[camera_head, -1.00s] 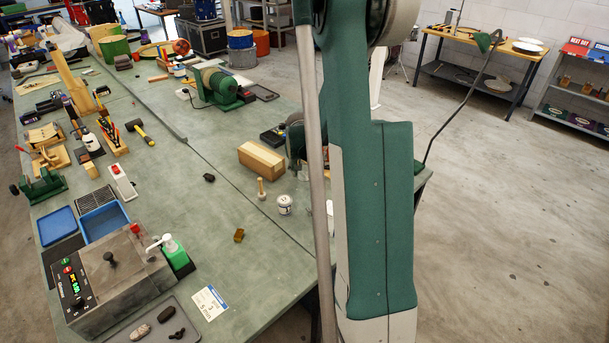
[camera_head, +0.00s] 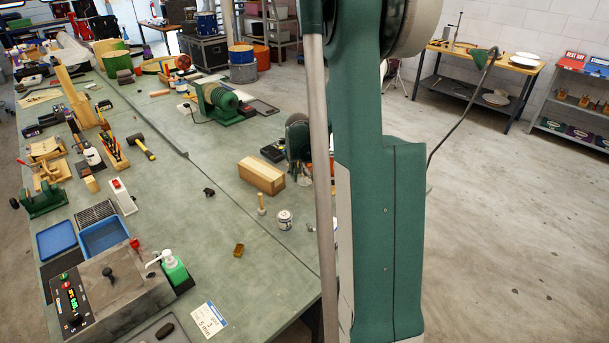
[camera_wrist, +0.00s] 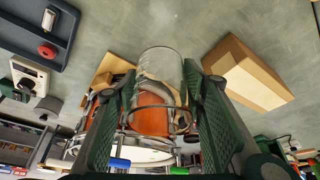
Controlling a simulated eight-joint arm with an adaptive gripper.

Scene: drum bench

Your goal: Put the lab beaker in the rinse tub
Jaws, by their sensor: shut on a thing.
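In the wrist view my gripper (camera_wrist: 160,88) is shut on the clear glass lab beaker (camera_wrist: 160,62), with a green ribbed finger on each side. Orange and metal shapes show in and through the glass, and I cannot tell which lie behind it. A blue open-topped tub (camera_head: 84,243), which looks like the rinse tub, stands on the bench at the lower left. It looks empty and is well left of my arm.
A shallow blue tray (camera_head: 57,241) lies left of the tub. A grey machine with a lit panel (camera_head: 112,283) and a green pump bottle (camera_head: 174,266) stand in front. A wooden block (camera_head: 261,175) and a small can (camera_head: 284,219) are nearer my arm. The mid-bench is mostly clear.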

